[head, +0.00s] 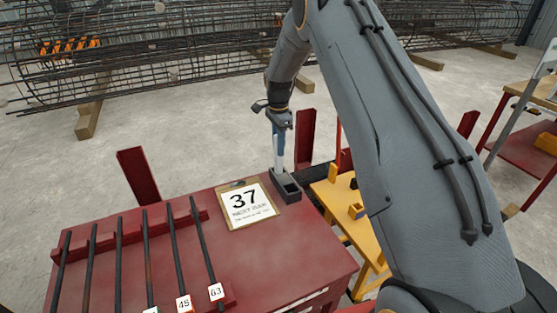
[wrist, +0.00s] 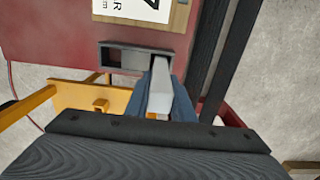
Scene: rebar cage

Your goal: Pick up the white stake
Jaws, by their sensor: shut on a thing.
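The white stake (head: 277,160) stands upright over the far end of a small dark holder (head: 288,197) at the red table's far right corner. My gripper (head: 280,138) is shut on the stake from above, with its blue fingers around the upper part. In the wrist view the stake (wrist: 159,88) sits between the blue fingers, and one end overlaps a compartment of the dark holder (wrist: 119,45). I cannot tell whether its lower end is still inside that compartment.
A board marked 37 (head: 247,205) lies left of the holder. Several dark bars (head: 146,250) rest on the red table (head: 265,270). Red posts (head: 137,175) rise around its edge. A yellow bench (head: 340,205) stands to the right. The rebar cage (head: 190,50) lies behind.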

